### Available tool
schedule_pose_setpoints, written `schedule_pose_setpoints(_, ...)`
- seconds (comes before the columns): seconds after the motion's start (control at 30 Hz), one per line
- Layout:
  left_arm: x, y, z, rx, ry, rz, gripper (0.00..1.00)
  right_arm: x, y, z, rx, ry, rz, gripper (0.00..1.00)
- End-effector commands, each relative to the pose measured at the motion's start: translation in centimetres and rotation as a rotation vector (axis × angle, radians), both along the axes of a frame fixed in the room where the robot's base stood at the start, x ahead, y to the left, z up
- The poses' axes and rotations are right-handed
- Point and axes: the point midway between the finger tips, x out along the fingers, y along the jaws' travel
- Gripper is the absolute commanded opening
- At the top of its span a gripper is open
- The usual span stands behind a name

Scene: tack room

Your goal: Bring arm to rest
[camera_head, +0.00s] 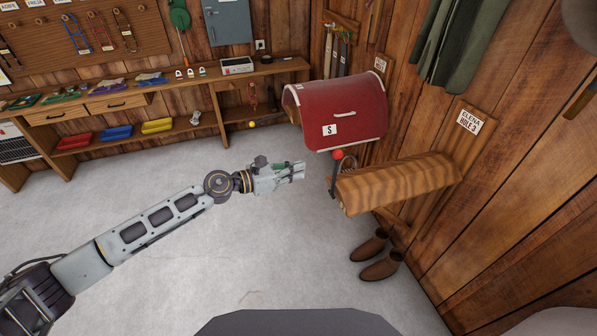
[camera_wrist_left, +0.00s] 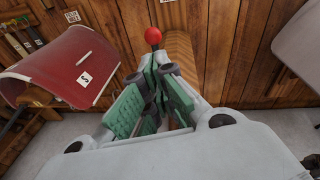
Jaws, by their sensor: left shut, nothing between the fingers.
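My left arm reaches in from the left in the head view, and its gripper (camera_head: 300,171) is in the air above the grey floor. The gripper is shut and empty, just left of a post with a red ball (camera_head: 337,154) at the front of a wooden saddle rack (camera_head: 395,183). In the left wrist view the green-padded fingers (camera_wrist_left: 156,101) come together, with the red ball (camera_wrist_left: 153,36) just past their tips. Whether the fingers touch the post cannot be told. My right gripper is not in view.
A red saddle cover marked S (camera_head: 345,112) hangs on the wall rack behind the wooden one. Brown boots (camera_head: 370,247) stand on the floor below. A workbench (camera_head: 150,90) with trays runs along the back wall. The floor (camera_head: 200,270) is clear around my arm.

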Motion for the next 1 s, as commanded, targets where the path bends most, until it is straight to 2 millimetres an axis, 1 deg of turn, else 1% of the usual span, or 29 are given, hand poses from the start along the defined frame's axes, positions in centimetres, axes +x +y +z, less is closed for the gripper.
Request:
schedule_pose_setpoints(0.27,0.0,0.0,0.0,0.000,0.000,0.000,0.00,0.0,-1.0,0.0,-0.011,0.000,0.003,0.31)
schedule_pose_setpoints(0.43,0.0,0.0,0.0,0.000,0.000,0.000,0.00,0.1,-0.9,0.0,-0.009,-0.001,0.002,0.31)
schedule_pose_setpoints(0.63,0.0,0.0,0.0,-0.016,0.033,0.006,0.00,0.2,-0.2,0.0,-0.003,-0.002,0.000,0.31)
schedule_pose_setpoints(0.83,0.6,0.2,0.3,-0.086,0.135,0.050,0.00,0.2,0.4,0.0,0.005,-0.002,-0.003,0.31)
schedule_pose_setpoints(1.0,1.5,0.6,1.2,-0.213,0.283,0.117,0.00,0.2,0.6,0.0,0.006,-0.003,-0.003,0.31)
